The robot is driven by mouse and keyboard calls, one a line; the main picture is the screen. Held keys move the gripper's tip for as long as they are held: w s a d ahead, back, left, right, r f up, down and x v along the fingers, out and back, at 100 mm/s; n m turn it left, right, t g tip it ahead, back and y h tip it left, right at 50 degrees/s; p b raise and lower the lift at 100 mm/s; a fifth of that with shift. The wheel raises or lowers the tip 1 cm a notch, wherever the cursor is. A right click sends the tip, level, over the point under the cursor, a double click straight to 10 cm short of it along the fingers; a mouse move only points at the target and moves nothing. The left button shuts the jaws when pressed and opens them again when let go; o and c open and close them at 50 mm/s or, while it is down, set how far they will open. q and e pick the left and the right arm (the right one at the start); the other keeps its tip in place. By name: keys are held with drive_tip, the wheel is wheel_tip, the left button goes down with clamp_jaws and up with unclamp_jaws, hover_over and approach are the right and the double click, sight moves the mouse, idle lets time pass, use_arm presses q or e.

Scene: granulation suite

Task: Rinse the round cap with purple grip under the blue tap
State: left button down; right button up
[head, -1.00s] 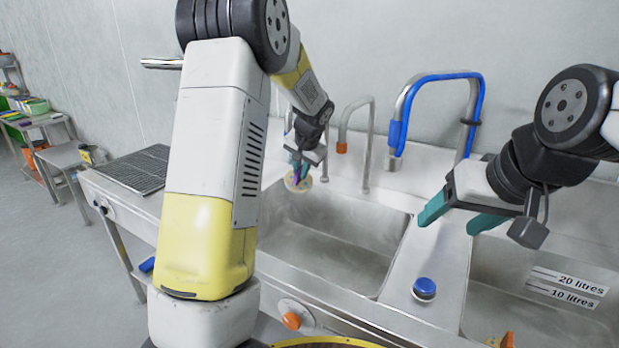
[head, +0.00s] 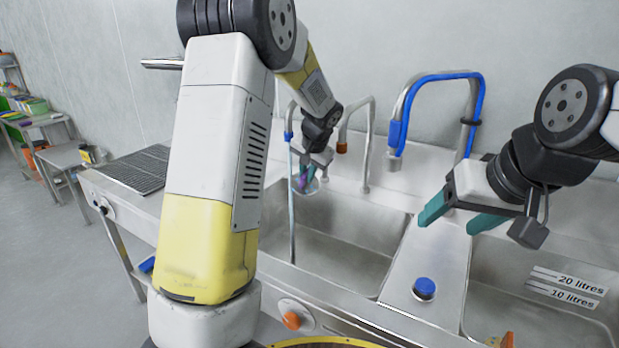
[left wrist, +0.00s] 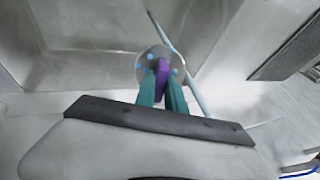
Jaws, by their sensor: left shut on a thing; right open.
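The round cap is a pale, clear disc (head: 312,187) with blue dots, seen in the left wrist view (left wrist: 149,62), and an upright purple grip (left wrist: 162,73). My left gripper (head: 301,176) is shut on the purple grip and holds the cap above the left basin. A tap with a blue tip (head: 288,135) stands just left of the gripper, partly hidden by my arm. A thin pale blue stream (head: 292,225) runs down from it into the basin, close beside the cap; I cannot tell whether it touches the disc. My right gripper (head: 453,217) is open and empty.
An orange-tipped tap (head: 342,147) stands right of the left gripper. A taller tap with a blue hose (head: 398,135) stands further right. A blue button (head: 424,288) sits on the divider between the left basin (head: 345,255) and the right basin. A drain rack (head: 135,170) is at left.

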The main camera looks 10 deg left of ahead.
use_arm(q)
drive_tip(key=shift+s+d, duration=0.45)
drive_tip(key=shift+s, duration=0.4)
drive_tip(key=shift+s+d, duration=0.4)
drive_tip(key=shift+s, duration=0.4)
drive_tip(key=shift+s+d, duration=0.45)
drive_tip(key=shift+s, duration=0.4)
drive_tip(key=shift+r, duration=0.15)
drive_tip(key=s+d+r, duration=0.2)
drive_tip(key=s+r, duration=0.1)
drive_tip(key=s, duration=0.1)
drive_tip(key=shift+s+d+r, duration=0.15)
drive_tip(key=shift+s+r, duration=0.1)
drive_tip(key=shift+r, duration=0.15)
